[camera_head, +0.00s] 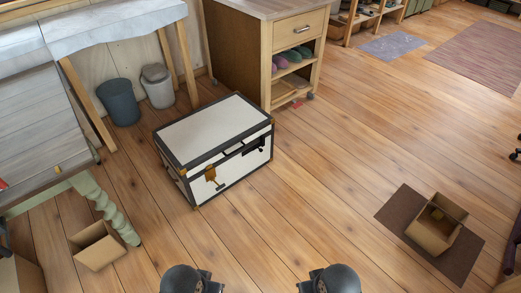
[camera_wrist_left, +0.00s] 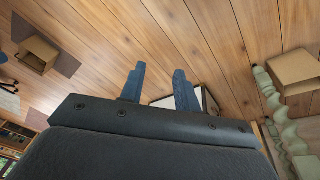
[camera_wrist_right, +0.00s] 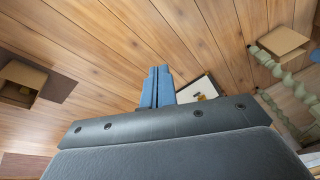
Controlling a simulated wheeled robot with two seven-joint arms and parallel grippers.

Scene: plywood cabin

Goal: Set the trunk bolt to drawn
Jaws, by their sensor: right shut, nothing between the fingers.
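The trunk (camera_head: 205,137) stands on the floor with its lid closed. It has off-white panels and dark edges. Its front carries a brass-coloured fitting (camera_head: 210,174) with a small bar just below it, and dark fittings near the lid seam. These are too small to tell which is the bolt or how it is set. The trunk also shows partly behind the fingers in the left wrist view and in the right wrist view (camera_wrist_right: 197,88). My left gripper (camera_wrist_left: 158,86) is open and empty. My right gripper (camera_wrist_right: 157,86) is shut and empty. Both are clear of the trunk.
A wooden cabinet (camera_head: 255,50) stands behind the trunk, with two bins (camera_head: 119,102) to its left. A cardboard box (camera_head: 97,246) sits by a green table leg (camera_head: 118,218). Another box (camera_head: 436,230) stands on a brown mat at right. Floor before the trunk is clear.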

